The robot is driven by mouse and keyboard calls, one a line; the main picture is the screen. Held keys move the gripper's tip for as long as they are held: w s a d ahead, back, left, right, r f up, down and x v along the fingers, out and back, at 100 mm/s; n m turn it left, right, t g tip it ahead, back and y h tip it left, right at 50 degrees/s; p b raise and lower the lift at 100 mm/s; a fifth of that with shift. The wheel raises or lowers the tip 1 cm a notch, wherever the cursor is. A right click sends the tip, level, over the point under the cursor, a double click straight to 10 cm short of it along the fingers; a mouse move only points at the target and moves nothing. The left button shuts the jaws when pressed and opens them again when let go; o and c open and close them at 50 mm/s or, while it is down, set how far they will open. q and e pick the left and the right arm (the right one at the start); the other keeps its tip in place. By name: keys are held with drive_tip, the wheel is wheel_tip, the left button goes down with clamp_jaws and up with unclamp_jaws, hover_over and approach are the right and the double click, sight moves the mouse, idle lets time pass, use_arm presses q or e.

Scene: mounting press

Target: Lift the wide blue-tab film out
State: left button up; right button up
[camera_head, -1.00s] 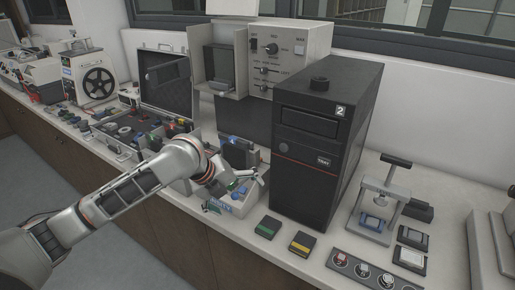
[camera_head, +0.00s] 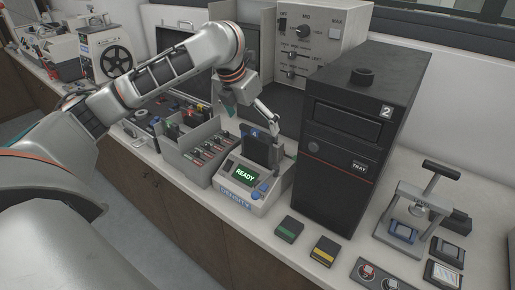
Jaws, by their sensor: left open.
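A grey density meter (camera_head: 251,190) with a lit READY screen (camera_head: 246,172) stands left of the black tower. A dark upright plate (camera_head: 256,150) stands at its back, with a small blue patch marked A (camera_head: 254,134) at its top. I cannot tell if this plate is the wide blue-tab film. My left gripper (camera_head: 253,120) is open above and around the top of this plate, one finger on each side. I see no contact between them. My right gripper is not in view.
The black tower (camera_head: 340,160) stands close right of my left gripper. A grey organizer (camera_head: 184,160) with several coloured-tab pieces is left of the meter. Green (camera_head: 289,229) and yellow (camera_head: 324,250) cases lie in front. A small press (camera_head: 408,215) stands at the right.

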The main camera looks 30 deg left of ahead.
sight(256, 130)
use_arm(q)
drive_tip(key=x, duration=0.4)
drive_tip(key=shift+w+d+f, duration=0.1)
drive_tip(key=shift+f, duration=0.2)
drive_tip(key=c, duration=1.2)
drive_tip(key=shift+o, duration=0.2)
drive_tip(key=shift+r, duration=0.1)
wheel_tip(256, 130, up, 20)
